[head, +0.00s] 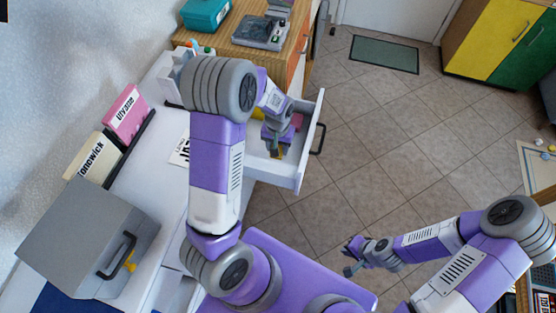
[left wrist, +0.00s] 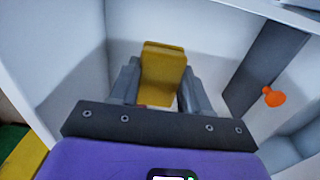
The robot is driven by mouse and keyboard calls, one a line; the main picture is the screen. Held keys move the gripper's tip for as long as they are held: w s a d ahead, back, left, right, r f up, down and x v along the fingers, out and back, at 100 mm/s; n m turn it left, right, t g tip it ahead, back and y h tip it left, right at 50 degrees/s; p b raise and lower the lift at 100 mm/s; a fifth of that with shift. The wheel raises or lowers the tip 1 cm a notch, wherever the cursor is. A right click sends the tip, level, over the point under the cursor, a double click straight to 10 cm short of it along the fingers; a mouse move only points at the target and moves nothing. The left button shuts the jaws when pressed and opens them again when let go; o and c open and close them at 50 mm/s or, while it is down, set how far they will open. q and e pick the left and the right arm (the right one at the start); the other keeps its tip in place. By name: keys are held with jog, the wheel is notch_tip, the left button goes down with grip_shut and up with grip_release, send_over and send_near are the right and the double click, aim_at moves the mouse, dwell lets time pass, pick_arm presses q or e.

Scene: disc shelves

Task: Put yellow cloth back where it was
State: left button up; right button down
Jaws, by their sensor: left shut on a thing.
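The yellow cloth (left wrist: 163,75) looks like a thick folded block in the left wrist view. My left gripper (left wrist: 160,92) is shut on it, with one grey finger on each side. In the head view my left gripper (head: 276,145) points down over the open white drawer (head: 290,172). A small yellow patch shows at its fingertips there. I cannot tell whether the cloth touches the drawer floor. My right gripper (head: 354,257) is open and empty above the tiled floor, with its fingers apart.
Something pink (head: 297,121) lies in the drawer. A grey box (head: 85,240) and a pink binder (head: 124,112) stand on the white counter.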

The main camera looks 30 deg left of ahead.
aim_at(278, 162)
pick_arm(q)
jog(key=shift+f+b, duration=0.95)
jog(key=shift+f, duration=2.3)
jog(key=shift+f, duration=0.1)
jog(key=shift+f, duration=0.15)
jog(key=o, duration=1)
notch_tip(278, 162, up, 12)
jog(key=p, duration=0.4)
jog(key=shift+r, duration=0.25)
